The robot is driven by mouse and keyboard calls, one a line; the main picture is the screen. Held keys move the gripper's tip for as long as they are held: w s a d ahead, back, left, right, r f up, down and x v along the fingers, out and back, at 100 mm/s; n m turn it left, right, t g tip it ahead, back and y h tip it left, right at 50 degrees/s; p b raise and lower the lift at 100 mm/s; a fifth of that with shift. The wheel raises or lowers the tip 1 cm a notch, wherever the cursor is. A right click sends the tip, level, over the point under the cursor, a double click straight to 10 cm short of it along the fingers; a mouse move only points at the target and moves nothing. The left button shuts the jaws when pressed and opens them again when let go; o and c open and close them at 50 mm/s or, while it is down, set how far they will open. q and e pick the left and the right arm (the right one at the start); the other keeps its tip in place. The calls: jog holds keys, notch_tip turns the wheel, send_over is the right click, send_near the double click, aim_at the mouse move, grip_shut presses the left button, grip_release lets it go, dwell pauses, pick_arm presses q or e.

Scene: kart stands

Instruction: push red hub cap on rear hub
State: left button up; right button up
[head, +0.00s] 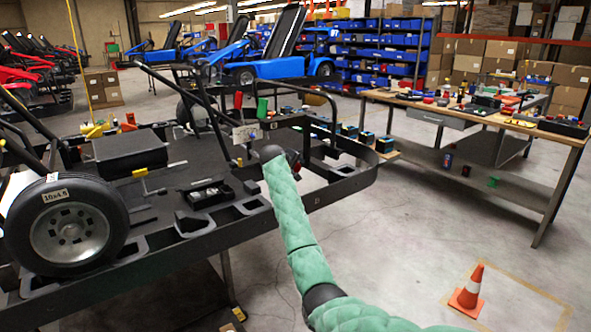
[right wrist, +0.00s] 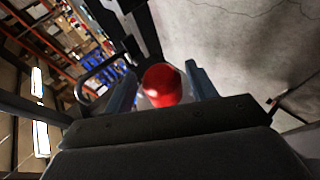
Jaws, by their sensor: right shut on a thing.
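In the right wrist view the red hub cap (right wrist: 162,85) sits between the two fingers of my right gripper (right wrist: 160,90), which is shut on it. In the head view my right arm in its green sleeve reaches up to the kart's near right end. The right gripper (head: 291,158) is small and dark there, beside the black kart frame (head: 345,186), and the cap in it is hard to make out. The rear hub cannot be made out clearly in either view. My left gripper is not in view.
A wheel (head: 70,232) is mounted on the kart's near left side. A workbench (head: 470,108) with parts stands at the right. A traffic cone (head: 467,292) stands on the floor at lower right. The floor between kart and bench is mostly clear.

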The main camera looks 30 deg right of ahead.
jog(key=shift+s, duration=0.1)
dwell(0.4)
jog(key=shift+s+d+f+p, duration=0.1)
jog(key=shift+s+p, duration=1.25)
jog(key=shift+s, duration=0.1)
jog(key=shift+s+d+p, duration=0.1)
jog(key=shift+s+p, duration=1.2)
jog(key=shift+s, duration=0.1)
